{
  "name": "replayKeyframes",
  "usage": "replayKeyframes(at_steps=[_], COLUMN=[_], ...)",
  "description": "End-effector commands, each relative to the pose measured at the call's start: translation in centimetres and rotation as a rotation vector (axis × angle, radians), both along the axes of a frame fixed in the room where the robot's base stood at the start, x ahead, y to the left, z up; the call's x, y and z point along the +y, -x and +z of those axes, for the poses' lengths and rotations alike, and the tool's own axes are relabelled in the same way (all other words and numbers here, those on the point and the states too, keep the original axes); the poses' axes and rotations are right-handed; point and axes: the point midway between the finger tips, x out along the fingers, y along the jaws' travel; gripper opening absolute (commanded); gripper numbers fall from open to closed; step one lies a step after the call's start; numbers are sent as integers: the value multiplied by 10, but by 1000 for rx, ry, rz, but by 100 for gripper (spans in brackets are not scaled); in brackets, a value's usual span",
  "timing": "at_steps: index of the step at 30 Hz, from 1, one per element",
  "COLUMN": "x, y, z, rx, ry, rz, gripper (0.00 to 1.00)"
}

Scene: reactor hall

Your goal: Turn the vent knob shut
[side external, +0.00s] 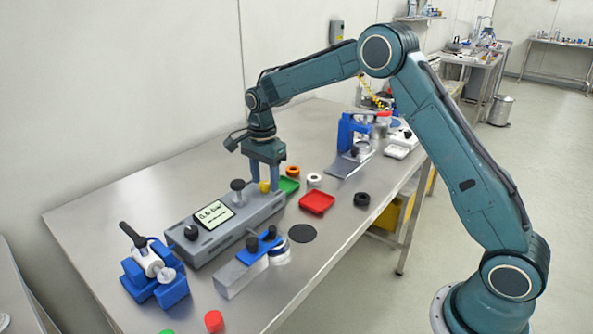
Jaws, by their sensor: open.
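A long grey console (230,232) with a small lit display (213,214) lies on the steel bench. A black knob (191,232) is at its near left end, a dark knob on a post (238,190) stands by the display, and a small yellow knob (265,187) is near its far right end. I cannot tell from labels which is the vent knob. My gripper (265,179) points down over the right end of the console, jaws open. Its fingertips are on either side of the yellow knob in this view; whether they touch it cannot be told.
A blue clamp device (155,270) stands at the near left, and a blue-and-grey fixture (258,252) lies in front of the console. A blue press (355,135) stands farther back.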

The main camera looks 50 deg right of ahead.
Motion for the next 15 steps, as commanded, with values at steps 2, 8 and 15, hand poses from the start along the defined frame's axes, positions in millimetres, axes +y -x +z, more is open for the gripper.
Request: replayKeyframes(at_steps=[2,8,15], x=[0,0,0], y=[0,0,0], z=[-3,-4,-4], rx=[-1,-1,-1], ry=[0,0,0], rz=[0,0,0], gripper=[48,48,21])
